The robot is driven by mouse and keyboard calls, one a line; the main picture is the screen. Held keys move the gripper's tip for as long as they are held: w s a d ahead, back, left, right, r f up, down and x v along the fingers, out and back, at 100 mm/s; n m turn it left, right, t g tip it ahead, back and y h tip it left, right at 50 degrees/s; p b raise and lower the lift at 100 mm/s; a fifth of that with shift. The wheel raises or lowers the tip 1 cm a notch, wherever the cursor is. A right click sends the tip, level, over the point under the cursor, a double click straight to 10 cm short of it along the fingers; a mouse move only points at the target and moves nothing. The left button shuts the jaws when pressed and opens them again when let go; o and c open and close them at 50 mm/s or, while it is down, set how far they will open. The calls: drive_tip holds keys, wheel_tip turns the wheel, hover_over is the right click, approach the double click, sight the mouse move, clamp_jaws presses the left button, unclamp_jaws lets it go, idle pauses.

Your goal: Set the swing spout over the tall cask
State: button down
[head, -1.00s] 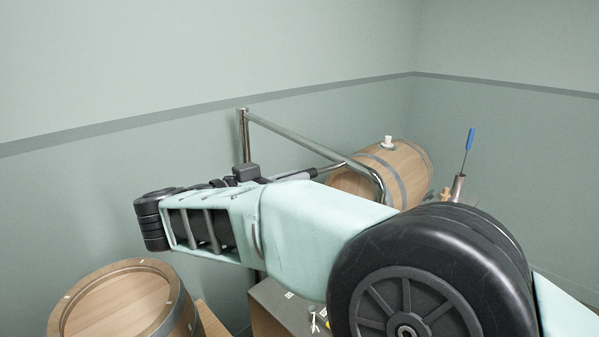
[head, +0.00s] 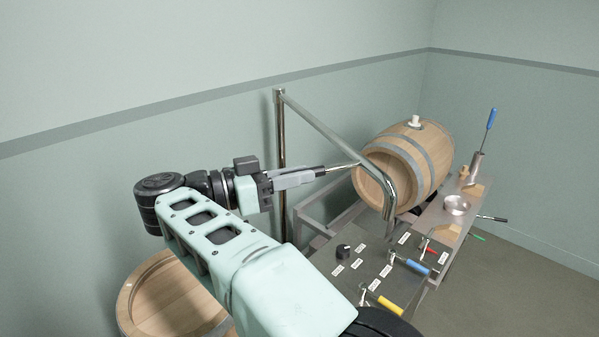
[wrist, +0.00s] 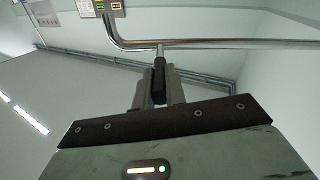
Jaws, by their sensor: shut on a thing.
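The swing spout (head: 325,132) is a bright steel pipe on an upright post, its far end bent downward at the right. That end hangs in front of a cask lying on its side (head: 399,160). My gripper (head: 316,173) is shut on the spout's handle, a thin rod with a dark grip (wrist: 159,82); the wrist view shows this grip between my fingers and the pipe (wrist: 220,44) just beyond. An upright cask (head: 165,300) stands at the lower left, partly hidden by my arm. The spout's outlet is not over it.
A grey panel (head: 350,288) with labels, a black knob (head: 343,251) and blue (head: 411,266), red and yellow handles lies below the spout. A bench at the right holds a metal bowl (head: 457,205) and a blue-handled tool (head: 491,118) in a holder. Open floor lies at the right.

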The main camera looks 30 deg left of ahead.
drive_tip(key=shift+w+r, duration=0.1)
drive_tip(key=shift+r, duration=0.15)
drive_tip(key=c, duration=1.5)
unclamp_jaws()
drive_tip(key=shift+o, duration=0.2)
drive_tip(key=shift+f, duration=0.1)
wheel_tip(320, 180, up, 10)
drive_tip(key=p, duration=0.9)
drive_tip(key=shift+p, duration=0.3)
